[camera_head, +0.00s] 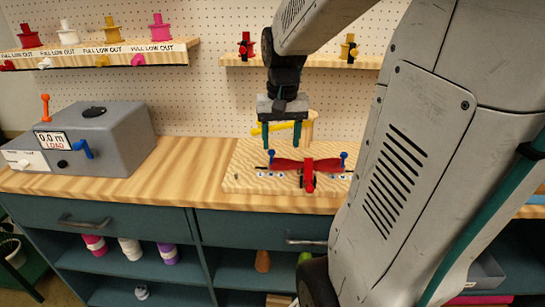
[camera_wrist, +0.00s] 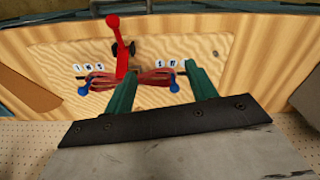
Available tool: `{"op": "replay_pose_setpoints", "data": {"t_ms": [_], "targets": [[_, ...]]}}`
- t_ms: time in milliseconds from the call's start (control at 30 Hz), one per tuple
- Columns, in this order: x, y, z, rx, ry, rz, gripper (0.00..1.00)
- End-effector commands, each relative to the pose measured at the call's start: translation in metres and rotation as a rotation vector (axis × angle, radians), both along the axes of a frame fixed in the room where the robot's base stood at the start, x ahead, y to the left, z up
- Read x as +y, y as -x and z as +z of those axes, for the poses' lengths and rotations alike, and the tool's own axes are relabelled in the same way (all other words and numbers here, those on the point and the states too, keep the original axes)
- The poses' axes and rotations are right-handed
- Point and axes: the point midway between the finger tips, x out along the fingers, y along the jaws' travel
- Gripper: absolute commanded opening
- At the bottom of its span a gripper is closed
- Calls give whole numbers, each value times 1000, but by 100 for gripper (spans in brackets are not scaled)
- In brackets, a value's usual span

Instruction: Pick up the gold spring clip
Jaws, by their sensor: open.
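A small gold item (camera_head: 349,47) with dark parts sits at the edge of the right wall shelf; it looks like the gold spring clip, but it is too small to be sure. A similar red item (camera_head: 246,46) sits on the same shelf to its left. My gripper (camera_head: 281,141) is open and empty, its two green fingers pointing down over the wooden board, below and left of the gold item. In the wrist view the gripper (camera_wrist: 162,74) is spread above the red ribbon (camera_wrist: 145,80). No gold clip shows in the wrist view.
The wooden board (camera_head: 240,178) carries a red lever (camera_wrist: 121,45), blue knobs (camera_wrist: 83,90) and red ribbon. A yellow bar and a pale post (camera_head: 311,126) stand behind my fingers. A grey machine (camera_head: 115,140) stands left; bare bench (camera_head: 185,170) lies between.

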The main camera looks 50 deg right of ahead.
Motion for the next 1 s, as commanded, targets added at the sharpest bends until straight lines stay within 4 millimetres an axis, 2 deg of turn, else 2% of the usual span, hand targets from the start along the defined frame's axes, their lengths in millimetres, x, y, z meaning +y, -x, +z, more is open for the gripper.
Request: {"op": "replay_pose_setpoints", "data": {"t_ms": [33, 100, 200, 300, 433, 667, 900, 1000], "targets": [[-28, -3, -9, 12, -8, -69, 56], [-58, -5, -19, 17, -13, -142, 56], [-89, -5, -31, 24, -19, -218, 56], [-107, -4, -38, 25, -21, -260, 56], [-114, -3, -50, 27, -23, -277, 56], [-115, -3, -76, 28, -24, -275, 56], [-118, -2, -111, 28, -24, -274, 56], [-118, -2, -117, 27, -23, -274, 56]]}}
